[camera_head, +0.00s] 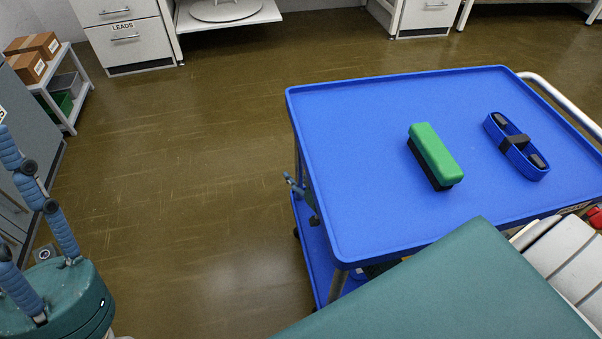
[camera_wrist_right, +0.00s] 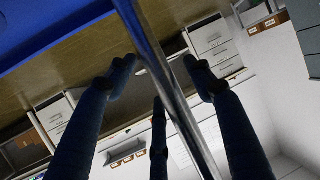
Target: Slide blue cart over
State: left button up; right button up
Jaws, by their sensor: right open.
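The blue cart (camera_head: 350,130) stands at the right, with a flat tray top, a lower shelf and a pale rail at its far right corner. My right gripper (camera_head: 302,194) is open at the cart's left side, below the top; only its fingertips show past the edge. In the right wrist view, my right gripper (camera_wrist_right: 160,80) has its fingers spread on both sides of a metal pole (camera_wrist_right: 150,45), with blue cart surface (camera_wrist_right: 40,25) at upper left. Contact cannot be told.
On the cart lie a green eraser-like block (camera_head: 434,155) with a dark base and a blue oval piece (camera_head: 517,146) with black parts. Open brown floor (camera_head: 200,180) lies left of the cart. Drawers (camera_head: 125,35) stand behind; a shelf with boxes (camera_head: 30,62) is at far left.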

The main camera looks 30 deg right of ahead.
jog(key=shift+c, duration=0.3)
grip_shut()
